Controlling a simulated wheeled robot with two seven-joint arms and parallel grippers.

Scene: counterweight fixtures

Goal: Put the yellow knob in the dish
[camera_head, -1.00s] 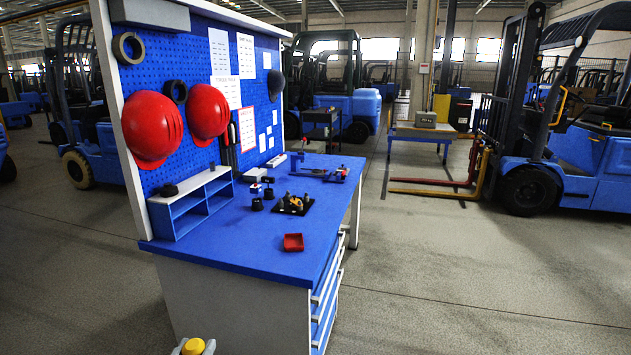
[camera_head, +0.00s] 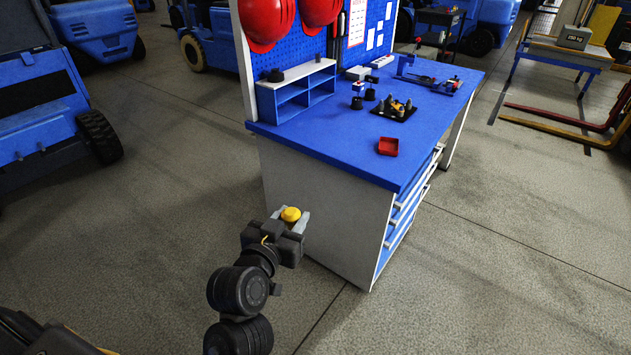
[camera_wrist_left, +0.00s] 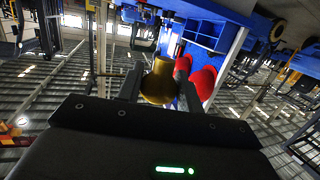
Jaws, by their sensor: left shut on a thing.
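The yellow knob (camera_head: 291,214) is held between the fingers of my left gripper (camera_head: 291,217), which is shut on it. They are in front of the workbench's near left side, below the level of its top. In the left wrist view the knob (camera_wrist_left: 158,82) sits between the two fingers. The dish (camera_head: 388,147), small, red and square, lies on the blue bench top near its front right edge, well apart from the gripper; it looks empty. My right gripper is not in view.
The blue workbench top (camera_head: 335,145) also bears a black fixture plate (camera_head: 381,111) with pegs, small black parts (camera_head: 357,103) and a blue shelf (camera_head: 298,90). The top around the dish is clear. Drawers face right. A forklift (camera_head: 45,95) stands at left.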

